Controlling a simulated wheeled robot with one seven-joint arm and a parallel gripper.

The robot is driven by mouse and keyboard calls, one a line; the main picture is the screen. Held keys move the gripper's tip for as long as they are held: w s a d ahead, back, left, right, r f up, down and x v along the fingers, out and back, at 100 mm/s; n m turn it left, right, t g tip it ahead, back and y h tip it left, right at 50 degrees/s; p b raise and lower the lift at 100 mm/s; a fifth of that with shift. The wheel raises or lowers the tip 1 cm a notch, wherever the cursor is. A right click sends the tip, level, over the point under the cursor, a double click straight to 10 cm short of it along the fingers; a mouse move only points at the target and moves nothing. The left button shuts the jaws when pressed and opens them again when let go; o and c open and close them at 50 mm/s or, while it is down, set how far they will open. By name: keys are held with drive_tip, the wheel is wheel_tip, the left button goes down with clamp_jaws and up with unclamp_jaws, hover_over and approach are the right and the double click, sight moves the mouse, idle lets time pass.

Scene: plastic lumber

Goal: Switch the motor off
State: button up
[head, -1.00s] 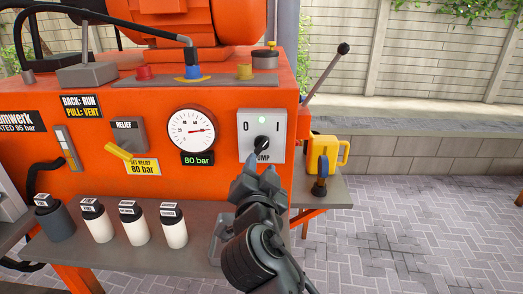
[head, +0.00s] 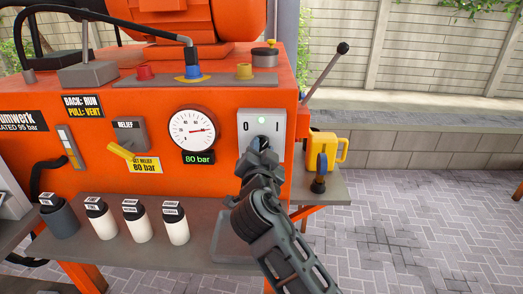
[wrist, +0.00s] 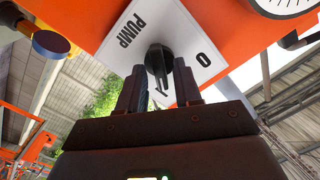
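The pump switch is a white plate (head: 277,125) marked 0 on the left and I on the right, with a lit green lamp (head: 261,120) between the marks. Its black knob (wrist: 158,62) shows in the wrist view, with the 0 and PUMP labels beside it. My gripper (head: 260,148) is at the plate and hides most of the knob in the head view. In the wrist view my gripper (wrist: 158,88) has its two fingers apart, one on each side of the knob's lower part. I cannot tell whether they touch it. The I mark is out of sight there.
Left of the switch are a round gauge (head: 193,130), an 80 bar display (head: 198,157) and a yellow relief lever (head: 121,150). A lever with a black ball (head: 342,48) rises at right. Several bottles stand on the grey shelf (head: 200,255) below.

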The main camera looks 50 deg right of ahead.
clamp_jaws()
drive_tip(key=shift+n, duration=0.3)
drive_tip(key=shift+a+f+n+b, duration=0.1)
drive_tip(key=shift+n+b, duration=0.4)
drive_tip(key=shift+n, duration=0.3)
drive_tip(key=n, duration=0.4)
drive_tip(key=shift+w+n+b, duration=0.1)
drive_tip(key=shift+n+b, duration=0.2)
drive_tip(key=n, duration=0.3)
drive_tip(key=shift+n, duration=0.3)
drive_tip(key=shift+n+p, duration=0.6)
drive_tip(key=shift+n, duration=1.2)
